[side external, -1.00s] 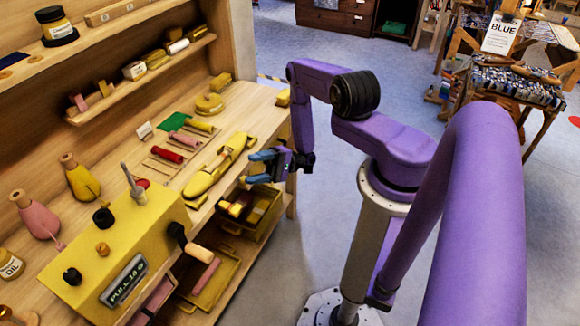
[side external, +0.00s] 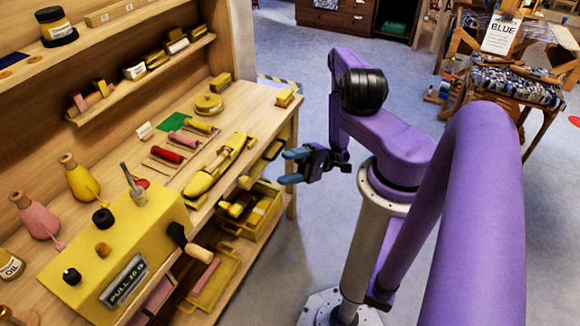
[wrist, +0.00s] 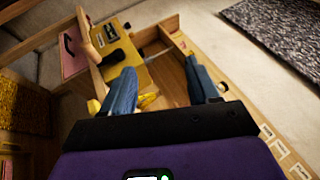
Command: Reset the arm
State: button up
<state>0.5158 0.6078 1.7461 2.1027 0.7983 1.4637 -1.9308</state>
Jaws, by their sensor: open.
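My gripper (side external: 290,167) is open and empty, its two blue fingers pointing left, in the air off the right edge of the wooden bench (side external: 262,128). In the wrist view its fingers (wrist: 165,90) are spread apart with nothing between them. My purple arm is folded back near its grey column. The yellow shuttle-like tool (side external: 215,168) lies on the bench, left of the gripper and apart from it.
A yellow box with a crank (side external: 120,245) stands at the bench's front. Open yellow drawers (side external: 255,212) stick out under the bench, below and left of the gripper. A loom with woven cloth (side external: 515,82) stands at the back right. The floor around the arm is clear.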

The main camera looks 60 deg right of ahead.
dwell(0.4)
jog(key=s+a+r+n+g+h, duration=0.3)
jog(key=s+r+n+g+h, duration=0.1)
jog(key=r+n+h, duration=0.5)
jog(key=s+a+r+n+g+h, duration=0.3)
jog(key=s+r+n+g+h, duration=0.1)
jog(key=r+n+h, duration=0.4)
jog(key=n+g+h, duration=0.1)
jog(key=n+h, duration=0.1)
jog(key=h, duration=0.1)
jog(key=shift+s+a+r, duration=0.2)
jog(key=shift+a+r, duration=0.15)
